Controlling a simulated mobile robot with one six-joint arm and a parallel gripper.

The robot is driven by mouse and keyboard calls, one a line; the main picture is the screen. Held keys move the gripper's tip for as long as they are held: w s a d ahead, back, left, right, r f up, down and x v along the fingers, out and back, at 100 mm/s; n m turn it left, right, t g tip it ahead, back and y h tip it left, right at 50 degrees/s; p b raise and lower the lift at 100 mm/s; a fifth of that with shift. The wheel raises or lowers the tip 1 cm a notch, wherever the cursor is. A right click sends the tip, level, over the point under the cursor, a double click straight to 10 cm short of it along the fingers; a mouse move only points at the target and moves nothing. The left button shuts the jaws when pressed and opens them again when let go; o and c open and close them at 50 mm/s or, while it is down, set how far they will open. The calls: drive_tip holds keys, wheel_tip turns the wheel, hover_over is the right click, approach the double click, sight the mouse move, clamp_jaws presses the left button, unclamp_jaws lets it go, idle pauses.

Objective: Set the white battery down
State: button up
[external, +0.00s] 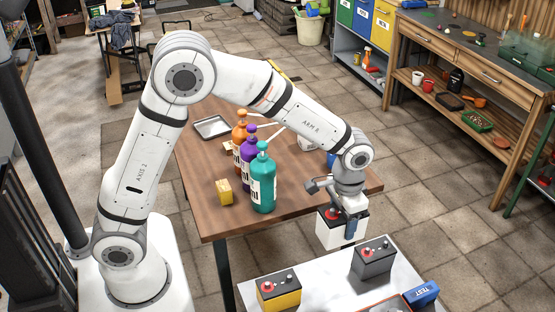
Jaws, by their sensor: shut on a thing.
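The white battery (340,230) has a dark top with a red terminal. It hangs upright below my gripper (343,212), which is shut on it. It is beside the right front corner of the wooden table (222,222) and above and behind the light grey bench (330,274) in the foreground. Whether its underside touches anything is hard to tell, but it appears to hang in the air. The gripper's fingers partly hide the battery's top.
A grey battery (374,260) and a yellow battery (279,292) stand on the bench. A blue tester (422,293) lies at its right. Teal (263,184), purple (249,172) and orange (240,135) pump bottles and a yellow block (224,192) stand on the wooden table.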

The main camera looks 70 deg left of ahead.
drive_tip(key=shift+w+r, duration=0.1)
drive_tip(key=shift+r, duration=1.55)
drive_tip(key=w+a+n, duration=0.3)
drive_tip(key=w+a, duration=0.1)
drive_tip(key=a, duration=0.5)
drive_tip(key=w+a+n, duration=0.3)
drive_tip(key=w+a, duration=0.1)
drive_tip(key=a, duration=0.6)
drive_tip(key=w+a+n, duration=0.3)
drive_tip(key=a, duration=0.6)
drive_tip(key=s+a+n, duration=0.3)
drive_tip(key=a, duration=0.7)
drive_tip(key=s+a+n, duration=0.3)
drive_tip(key=a, duration=0.8)
drive_tip(key=s+a+n, duration=0.3)
drive_tip(key=a, duration=0.7)
drive_tip(key=shift+a+f+p, duration=0.15)
drive_tip(key=shift+f+p, duration=0.35)
drive_tip(key=shift+f, duration=3.3)
drive_tip(key=shift+a+f+p, duration=0.15)
drive_tip(key=shift+f+p, duration=0.35)
drive_tip(key=shift+f, duration=3.3)
